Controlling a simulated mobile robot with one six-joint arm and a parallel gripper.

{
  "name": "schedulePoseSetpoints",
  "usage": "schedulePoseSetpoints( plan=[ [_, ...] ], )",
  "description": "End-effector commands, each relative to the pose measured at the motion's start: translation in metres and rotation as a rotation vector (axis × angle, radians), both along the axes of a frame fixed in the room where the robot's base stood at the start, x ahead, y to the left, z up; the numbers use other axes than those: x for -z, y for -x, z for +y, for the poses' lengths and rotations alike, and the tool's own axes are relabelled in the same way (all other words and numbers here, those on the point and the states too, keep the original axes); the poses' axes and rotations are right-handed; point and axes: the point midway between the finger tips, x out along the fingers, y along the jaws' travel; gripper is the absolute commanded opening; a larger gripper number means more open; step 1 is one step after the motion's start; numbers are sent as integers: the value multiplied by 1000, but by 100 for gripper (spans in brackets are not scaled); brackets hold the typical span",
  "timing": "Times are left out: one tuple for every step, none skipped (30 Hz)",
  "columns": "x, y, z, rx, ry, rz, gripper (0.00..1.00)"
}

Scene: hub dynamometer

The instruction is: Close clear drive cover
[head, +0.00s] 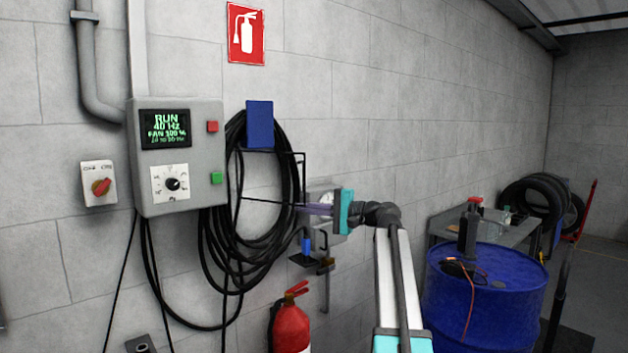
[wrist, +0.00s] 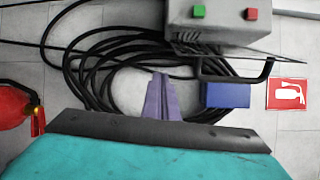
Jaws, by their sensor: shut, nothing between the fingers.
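The grey drive box (head: 180,160) hangs on the wall with a lit screen and a dial. The clear drive cover is hard to make out; thin dark edges (head: 270,201) run out from the box's right side, so it appears to stand open. A black bar handle (head: 302,165) shows at its outer end. In the wrist view the cover's edge (wrist: 235,48) and handle (wrist: 268,72) lie beyond and right of my fingers. My gripper (head: 308,209) is shut and empty, just right of and below the handle in the head view. Its purple fingers (wrist: 161,78) are together in the wrist view.
Coiled black cable (head: 235,255) hangs below and behind the cover area, beside a blue holder (head: 259,124). A red extinguisher (head: 291,328) stands lower down. A red-handled switch (head: 100,185) is left of the box. A blue drum (head: 485,300) stands at right.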

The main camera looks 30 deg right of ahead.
Motion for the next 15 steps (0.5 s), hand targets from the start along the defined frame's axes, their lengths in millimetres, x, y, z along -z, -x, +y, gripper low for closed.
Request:
schedulePoseSetpoints(
  plan=[
    [-18, 10, -13, 20, 17, -18, 0],
    [-27, 16, -19, 31, 24, -26, 0],
    [-40, 25, -27, 47, 37, -39, 0],
    [-49, 32, -33, 58, 45, -47, 0],
    [-58, 39, -39, 70, 54, -56, 0],
    [-68, 48, -45, 84, 65, -66, 0],
    [-76, 55, -51, 95, 72, -73, 0],
    [-83, 61, -56, 106, 80, -79, 0],
    [-90, 69, -62, 119, 88, -86, 0],
    [-95, 74, -67, 129, 92, -90, 0],
    [-98, 79, -71, 136, 97, -93, 0],
    [-99, 83, -75, 144, 98, -94, 0],
    [-99, 85, -78, 149, 99, -94, 0],
    [-99, 86, -81, 152, 99, -94, 0],
    [-99, 88, -83, 156, 99, -93, 0]
  ],
)
